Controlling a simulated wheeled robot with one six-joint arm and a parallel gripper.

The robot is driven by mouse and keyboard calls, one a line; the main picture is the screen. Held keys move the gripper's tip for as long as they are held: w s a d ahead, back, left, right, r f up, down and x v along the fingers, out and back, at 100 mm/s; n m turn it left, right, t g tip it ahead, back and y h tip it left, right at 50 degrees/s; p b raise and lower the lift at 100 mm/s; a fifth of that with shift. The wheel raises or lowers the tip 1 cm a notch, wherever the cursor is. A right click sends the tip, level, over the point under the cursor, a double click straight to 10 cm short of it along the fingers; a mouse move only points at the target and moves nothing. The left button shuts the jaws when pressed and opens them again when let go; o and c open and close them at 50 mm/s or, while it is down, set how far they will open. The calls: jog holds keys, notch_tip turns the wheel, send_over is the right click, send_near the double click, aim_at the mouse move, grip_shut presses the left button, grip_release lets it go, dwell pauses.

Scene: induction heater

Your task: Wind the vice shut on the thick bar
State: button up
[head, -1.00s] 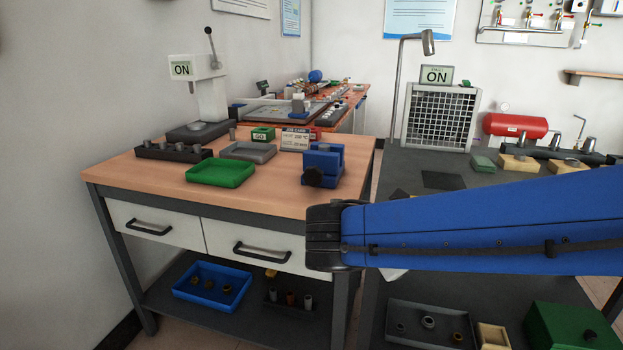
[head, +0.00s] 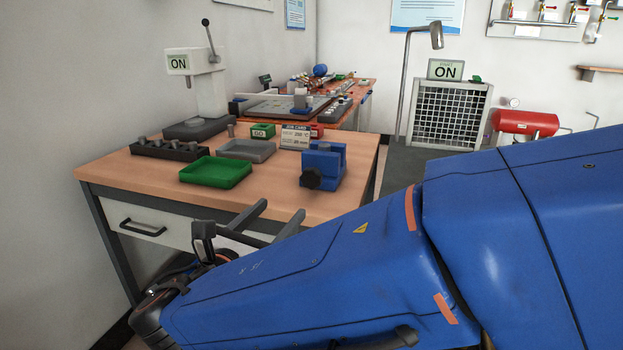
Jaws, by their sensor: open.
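The blue vice (head: 335,180) stands on the wooden bench near its front right edge. Its dark knob (head: 312,178) faces the front. Something small and greyish shows at the top of the vice, too small to tell whether it is a bar between the jaws. Several short grey bars (head: 172,146) stand in a black rack at the left; which is the thick bar cannot be told. My gripper (head: 284,208) is open, its two grey fingers apart over the bench's front edge, in front and to the left of the vice, touching nothing visible.
A green tray (head: 216,172) and a grey tray (head: 246,150) lie left of the vice. A press (head: 208,95) stands behind. A job card (head: 295,136) and small green box (head: 262,131) stand behind the vice. My arm hides the lower right.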

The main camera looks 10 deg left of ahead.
aim_at(310, 180)
jog(key=w+d, duration=0.1)
jog(key=w, duration=0.4)
jog(key=w+d, duration=0.1)
jog(key=w, duration=0.5)
jog(key=w+d, duration=0.1)
jog(key=w, duration=0.4)
jog(key=shift+w, duration=0.3)
jog(key=c, duration=1)
